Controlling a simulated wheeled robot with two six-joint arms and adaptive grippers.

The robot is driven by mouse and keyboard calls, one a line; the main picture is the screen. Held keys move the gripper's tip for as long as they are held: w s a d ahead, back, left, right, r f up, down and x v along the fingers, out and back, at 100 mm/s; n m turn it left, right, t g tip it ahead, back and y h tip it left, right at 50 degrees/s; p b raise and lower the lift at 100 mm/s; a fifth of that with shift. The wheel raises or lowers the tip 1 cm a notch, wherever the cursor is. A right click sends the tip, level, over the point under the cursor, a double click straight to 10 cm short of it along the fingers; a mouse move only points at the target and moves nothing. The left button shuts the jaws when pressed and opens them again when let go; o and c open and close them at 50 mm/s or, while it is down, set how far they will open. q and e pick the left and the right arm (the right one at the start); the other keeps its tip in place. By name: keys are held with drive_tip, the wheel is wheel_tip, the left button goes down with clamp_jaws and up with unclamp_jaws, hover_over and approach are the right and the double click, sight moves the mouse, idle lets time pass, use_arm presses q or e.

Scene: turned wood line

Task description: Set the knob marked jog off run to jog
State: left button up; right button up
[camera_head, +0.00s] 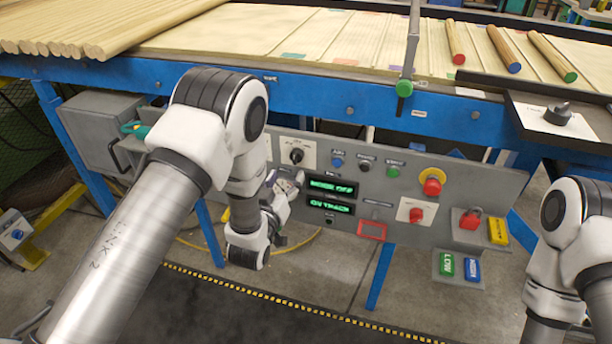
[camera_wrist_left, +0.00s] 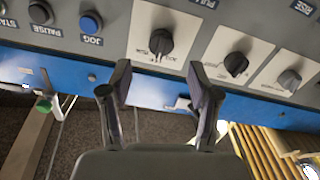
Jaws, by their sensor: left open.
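A black rotary knob on a white plate (camera_wrist_left: 160,42) is straight ahead of my left gripper (camera_wrist_left: 161,70) in the left wrist view. Its grip stands roughly upright there; its lettering is too small to read. The same knob shows in the head view (camera_head: 297,155). Two more knobs, one black (camera_wrist_left: 236,64) and one grey (camera_wrist_left: 289,79), sit beside it; I cannot read which is marked jog off run. My left gripper in the head view (camera_head: 287,184) is open, empty and just below the first knob, apart from it. My right gripper is out of frame.
A blue jog button (camera_head: 337,163), a black pause button (camera_head: 363,165) and a green button (camera_head: 393,171) line the grey panel. The green display (camera_head: 332,187) reads mode off. The blue table frame (camera_head: 330,107) runs above.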

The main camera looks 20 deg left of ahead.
sight(294, 161)
use_arm(q)
drive_tip(key=w, duration=0.7)
drive_tip(key=shift+w, duration=0.35)
drive_tip(key=shift+c, duration=0.3)
drive_tip(key=c, duration=1.1)
